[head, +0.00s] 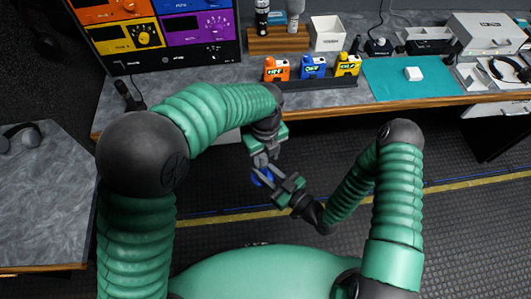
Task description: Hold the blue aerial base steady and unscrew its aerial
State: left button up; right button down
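No aerial can be made out clearly.
The bench behind holds a dark rack with orange (276,69), blue (313,67) and yellow (347,65) small units. A grey table (45,215) with headphones stands left.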

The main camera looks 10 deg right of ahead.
pick_arm(q)
jog(key=c, duration=0.7)
jog(key=shift+d+r, duration=0.1)
jog(key=shift+d, duration=0.1)
grip_shut()
jog(key=n, duration=0.6)
jog(key=shift+w+d, duration=0.1)
jog(key=shift+w, duration=0.05)
jog(key=n, duration=0.4)
jog(key=shift+r, duration=0.1)
jog(key=o, duration=0.7)
grip_release()
jog(key=shift+w+a, duration=0.1)
jog(key=shift+a, duration=0.1)
jog(key=shift+c, duration=0.2)
jog(key=shift+o, duration=1.1)
jog(key=shift+a, duration=0.1)
